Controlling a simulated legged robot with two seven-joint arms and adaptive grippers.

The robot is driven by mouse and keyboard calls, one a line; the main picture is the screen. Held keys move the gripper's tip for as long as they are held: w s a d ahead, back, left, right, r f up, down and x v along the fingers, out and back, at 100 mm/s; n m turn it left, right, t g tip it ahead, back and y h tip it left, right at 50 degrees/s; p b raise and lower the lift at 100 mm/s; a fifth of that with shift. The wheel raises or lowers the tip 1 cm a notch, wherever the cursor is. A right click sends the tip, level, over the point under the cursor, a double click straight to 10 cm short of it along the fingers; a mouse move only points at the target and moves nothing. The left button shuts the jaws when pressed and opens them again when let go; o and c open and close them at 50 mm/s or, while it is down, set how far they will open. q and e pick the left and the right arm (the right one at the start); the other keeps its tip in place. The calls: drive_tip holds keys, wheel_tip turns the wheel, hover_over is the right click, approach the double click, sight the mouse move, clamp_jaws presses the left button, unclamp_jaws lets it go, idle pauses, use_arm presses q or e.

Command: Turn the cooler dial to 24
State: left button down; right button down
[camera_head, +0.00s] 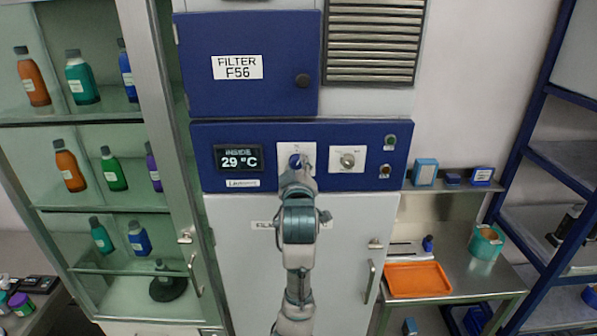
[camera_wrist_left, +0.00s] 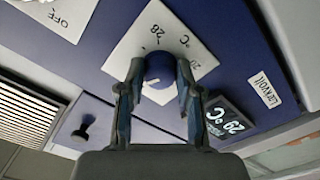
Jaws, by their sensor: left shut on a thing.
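The blue cooler dial (camera_head: 295,160) sits on a white plate on the blue control panel, right of the display (camera_head: 239,158), which reads "INSIDE 29 °C". In the left wrist view the round dial (camera_wrist_left: 158,68) shows between my fingers, with a pale mark on its lower left. Its plate (camera_wrist_left: 178,30) carries "28" and "°C"; the other scale marks are partly hidden or hard to read. My left gripper (camera_head: 296,172) is shut on the dial, one finger on each side; it also shows in the left wrist view (camera_wrist_left: 160,75). My right gripper is not in view.
A second knob (camera_head: 347,160) on its own white plate is close right of the dial. Two small buttons (camera_head: 390,141) are at the panel's right end. The filter door (camera_head: 262,90) with a black knob is above. A glass cabinet (camera_head: 160,200) stands left, a steel table (camera_head: 452,262) right.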

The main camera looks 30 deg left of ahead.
use_arm(q)
drive_tip(key=n, duration=0.2)
drive_tip(key=shift+n, duration=1.4)
drive_tip(key=c, duration=0.8)
unclamp_jaws()
drive_tip(key=shift+o, duration=0.2)
drive_tip(key=shift+s, duration=0.2)
